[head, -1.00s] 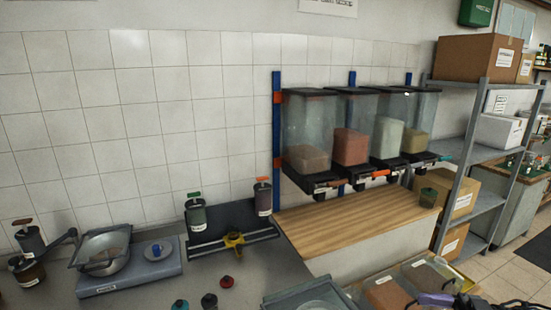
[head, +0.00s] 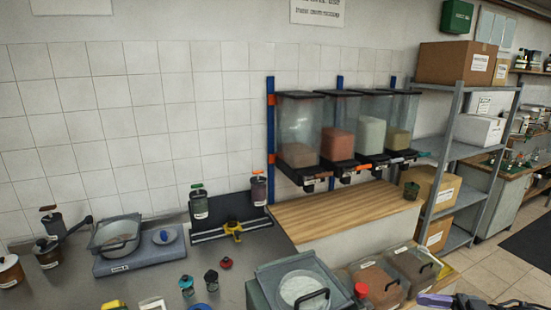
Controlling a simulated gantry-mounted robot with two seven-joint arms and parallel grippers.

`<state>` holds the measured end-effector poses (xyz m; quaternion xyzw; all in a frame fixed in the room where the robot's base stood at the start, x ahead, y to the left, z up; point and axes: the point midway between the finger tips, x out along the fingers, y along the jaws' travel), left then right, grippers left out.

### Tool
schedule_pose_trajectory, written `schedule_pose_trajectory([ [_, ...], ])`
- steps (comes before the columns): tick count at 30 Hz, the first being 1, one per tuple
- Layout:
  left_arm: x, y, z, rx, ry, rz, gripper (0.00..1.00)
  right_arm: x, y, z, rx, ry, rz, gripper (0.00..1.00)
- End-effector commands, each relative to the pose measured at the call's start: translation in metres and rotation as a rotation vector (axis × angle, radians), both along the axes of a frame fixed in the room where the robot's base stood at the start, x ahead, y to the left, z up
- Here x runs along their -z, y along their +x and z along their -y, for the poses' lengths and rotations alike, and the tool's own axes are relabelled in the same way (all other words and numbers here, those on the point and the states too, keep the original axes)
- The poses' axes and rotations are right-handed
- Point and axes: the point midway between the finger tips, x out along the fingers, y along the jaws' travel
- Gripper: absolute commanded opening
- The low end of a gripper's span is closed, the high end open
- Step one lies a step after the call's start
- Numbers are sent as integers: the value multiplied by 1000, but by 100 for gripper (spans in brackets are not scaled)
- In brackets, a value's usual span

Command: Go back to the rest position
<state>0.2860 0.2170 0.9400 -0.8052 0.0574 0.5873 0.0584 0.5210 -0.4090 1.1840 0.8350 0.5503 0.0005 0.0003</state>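In the head view, a dark part with purple (head: 435,300) pokes in at the bottom right edge. It looks like the end of my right gripper, mostly cut off by the frame, and whether its fingers are open or shut cannot be told. It is just in front of the clear lidded bins (head: 412,262) and seems to hold nothing that I can see. My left gripper and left arm are not in view.
Ahead is a grey counter (head: 240,275) with a scale (head: 135,262), jars and small knobbed items. A lidded tray (head: 300,285) stands at the front. A metal rack (head: 455,150) with boxes stands right.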

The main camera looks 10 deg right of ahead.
Motion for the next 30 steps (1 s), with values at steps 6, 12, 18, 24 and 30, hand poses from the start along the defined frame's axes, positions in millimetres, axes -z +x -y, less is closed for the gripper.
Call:
schedule_pose_trajectory([
  [6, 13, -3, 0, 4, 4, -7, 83, 54, -12, -11, -10, 38, -78, 66],
  [12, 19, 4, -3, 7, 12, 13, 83, 111, -31, -40, -39, 114, -157, 66],
  [18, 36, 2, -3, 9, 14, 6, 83, 176, -66, -101, -92, 235, -219, 66],
  [24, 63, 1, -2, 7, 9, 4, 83, 261, -112, -214, -7, 288, -258, 66],
  [30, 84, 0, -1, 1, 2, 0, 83, 301, -123, -287, 306, 160, -275, 66],
])
